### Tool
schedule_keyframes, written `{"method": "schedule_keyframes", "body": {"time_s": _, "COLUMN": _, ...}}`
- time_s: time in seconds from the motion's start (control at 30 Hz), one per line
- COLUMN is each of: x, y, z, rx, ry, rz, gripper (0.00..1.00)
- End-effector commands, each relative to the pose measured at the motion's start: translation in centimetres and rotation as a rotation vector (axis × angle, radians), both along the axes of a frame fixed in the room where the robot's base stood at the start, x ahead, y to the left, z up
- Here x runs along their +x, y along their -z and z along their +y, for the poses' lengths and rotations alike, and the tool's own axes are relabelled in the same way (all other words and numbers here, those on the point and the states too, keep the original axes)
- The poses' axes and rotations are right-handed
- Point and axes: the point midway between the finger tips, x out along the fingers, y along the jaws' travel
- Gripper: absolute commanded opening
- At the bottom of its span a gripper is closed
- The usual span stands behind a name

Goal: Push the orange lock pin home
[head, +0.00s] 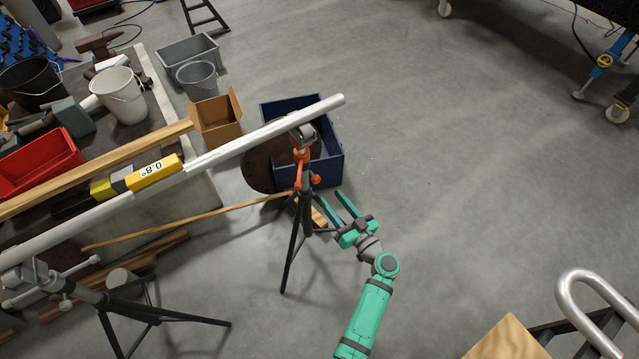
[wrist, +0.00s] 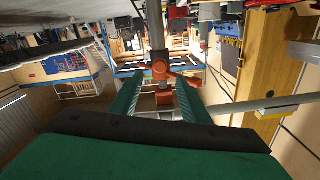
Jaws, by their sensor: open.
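A dark tripod stand (head: 296,215) carries an orange collar (head: 301,153) under a grey roller head (head: 303,134). A small orange knob or pin (head: 316,180) sticks out from the stand's right side, lower down. In the wrist view an orange part with side arms (wrist: 160,70) shows around the grey post, beyond my fingertips. I cannot tell which orange piece is the lock pin or how deep it sits. My green gripper (head: 330,198) is open and empty, just right of and below the knob, fingers pointing at the stand. The wrist view also shows its two fingers apart (wrist: 160,85).
A long silver tube (head: 250,140) lies across the roller head and a second stand (head: 110,300) at lower left. A blue crate (head: 332,165) and a brown disc (head: 258,168) stand behind the stand. Open floor lies to the right.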

Motion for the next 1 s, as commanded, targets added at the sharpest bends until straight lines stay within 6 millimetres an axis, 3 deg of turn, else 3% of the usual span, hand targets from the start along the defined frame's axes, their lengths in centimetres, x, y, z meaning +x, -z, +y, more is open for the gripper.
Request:
{"method": "schedule_keyframes", "body": {"time_s": 0.2, "x": 3.6, "y": 0.0, "z": 2.1, "rx": 0.0, "ry": -0.001, "rz": 0.001, "gripper": 0.42}}
{"method": "schedule_keyframes", "body": {"time_s": 0.4, "x": 5.9, "y": 0.0, "z": 3.4, "rx": -0.001, "ry": 0.001, "rz": 0.001, "gripper": 0.42}}
{"method": "schedule_keyframes", "body": {"time_s": 0.87, "x": 7.1, "y": 0.0, "z": 4.1, "rx": -0.001, "ry": 0.002, "rz": 0.001, "gripper": 0.42}}
{"method": "schedule_keyframes", "body": {"time_s": 0.9, "x": 7.1, "y": 0.0, "z": 4.1, "rx": -0.001, "ry": 0.002, "rz": 0.001, "gripper": 0.4}}
{"method": "schedule_keyframes", "body": {"time_s": 1.0, "x": 7.1, "y": 0.0, "z": 4.1, "rx": -0.001, "ry": 0.002, "rz": 0.001, "gripper": 0.16}}
